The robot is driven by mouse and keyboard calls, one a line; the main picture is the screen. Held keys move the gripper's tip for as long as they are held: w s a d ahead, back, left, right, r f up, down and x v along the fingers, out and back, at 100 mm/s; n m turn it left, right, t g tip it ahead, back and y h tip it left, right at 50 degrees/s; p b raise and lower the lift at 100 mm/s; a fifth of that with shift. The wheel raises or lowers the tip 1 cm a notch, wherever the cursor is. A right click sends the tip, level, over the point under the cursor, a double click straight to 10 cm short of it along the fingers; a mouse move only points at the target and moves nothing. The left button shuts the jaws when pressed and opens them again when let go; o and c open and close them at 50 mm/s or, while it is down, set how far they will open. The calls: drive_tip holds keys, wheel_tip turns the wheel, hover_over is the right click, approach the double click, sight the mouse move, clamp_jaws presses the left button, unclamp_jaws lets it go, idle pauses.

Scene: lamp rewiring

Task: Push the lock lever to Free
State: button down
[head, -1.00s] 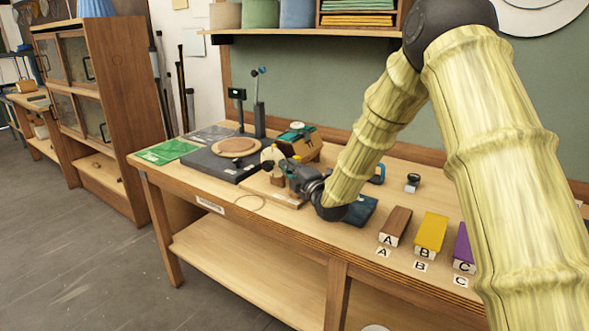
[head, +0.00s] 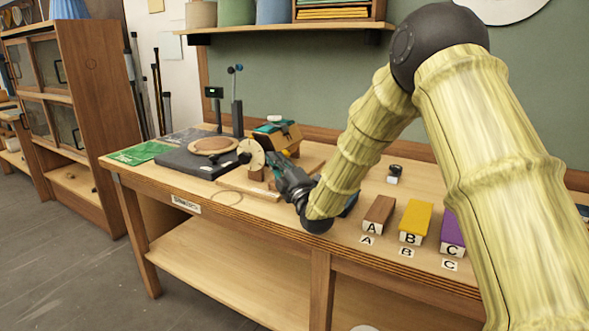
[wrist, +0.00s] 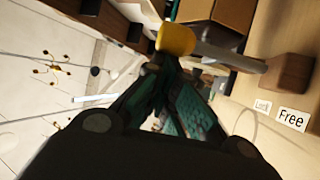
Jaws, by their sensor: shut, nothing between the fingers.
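The lock lever shows in the wrist view as a grey rod (wrist: 228,57) with a yellow knob (wrist: 176,40) on its end. The rod runs right to a brown wooden block (wrist: 289,73). Below the block are a white "Free" label (wrist: 291,118) and a smaller, blurred label that seems to read "Lock" (wrist: 262,105). My gripper (wrist: 166,66) is shut and empty, its teal fingertips close by the yellow knob. I cannot tell whether they touch. In the head view my gripper (head: 274,162) is low over the bench beside a cream disc (head: 250,153); the lever is not clear there.
A wooden board (head: 247,188) lies under the disc on the bench. A dark slab (head: 196,163) with a round brown plate lies to the left. Bare bench top shows in front.

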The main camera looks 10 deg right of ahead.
drive_tip(key=shift+s+a+r, duration=0.5)
drive_tip(key=shift+a+r, duration=0.4)
drive_tip(key=shift+a, duration=0.95)
drive_tip(key=f+b+v, duration=0.1)
drive_tip(key=f+v, duration=0.1)
drive_tip(key=v, duration=0.8)
drive_tip(key=shift+w+a, duration=0.3)
drive_tip(key=shift+w, duration=0.05)
